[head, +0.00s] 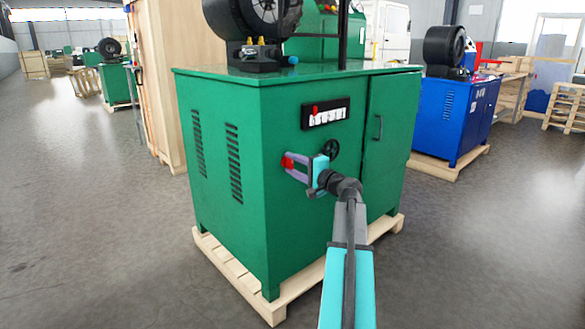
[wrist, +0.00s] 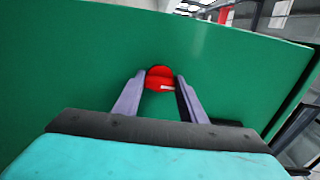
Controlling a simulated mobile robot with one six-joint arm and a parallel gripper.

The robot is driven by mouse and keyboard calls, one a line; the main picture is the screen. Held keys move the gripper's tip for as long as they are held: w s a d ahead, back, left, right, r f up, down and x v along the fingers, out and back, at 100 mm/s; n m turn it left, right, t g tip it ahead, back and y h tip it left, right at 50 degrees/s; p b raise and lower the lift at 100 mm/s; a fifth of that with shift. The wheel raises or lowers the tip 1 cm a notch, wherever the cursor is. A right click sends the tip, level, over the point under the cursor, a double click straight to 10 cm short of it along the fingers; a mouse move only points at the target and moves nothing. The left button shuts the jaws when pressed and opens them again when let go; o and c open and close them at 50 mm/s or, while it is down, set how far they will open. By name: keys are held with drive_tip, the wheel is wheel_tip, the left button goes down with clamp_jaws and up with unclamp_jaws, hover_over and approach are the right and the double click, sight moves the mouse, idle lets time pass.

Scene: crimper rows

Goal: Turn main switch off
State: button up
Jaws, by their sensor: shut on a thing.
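The main switch, a red rotary knob, is on the front face of the green cabinet (head: 290,230), left of a black round handle (head: 332,148). The knob shows in the head view (head: 287,162) and in the wrist view (wrist: 160,78), with a pale mark on its lower right. My gripper (head: 291,167) is at the knob, and its two purple fingers stand on either side of it in the wrist view (wrist: 158,84). It is shut on the knob. The fingers partly hide the knob's sides.
A black panel (head: 326,114) with a red button and several white ones sits above the knob. A cabinet door with a handle (head: 378,127) is to the right. The cabinet stands on a wooden pallet (head: 262,307). A blue machine (head: 440,115) stands behind at right. The floor at left is clear.

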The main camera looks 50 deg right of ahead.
drive_tip(key=o, duration=1.1)
drive_tip(key=shift+c, duration=0.2)
drive_tip(key=s+a+p, duration=0.1)
drive_tip(key=s+p, duration=0.2)
drive_tip(key=s, duration=1)
drive_tip(key=shift+s, duration=0.4)
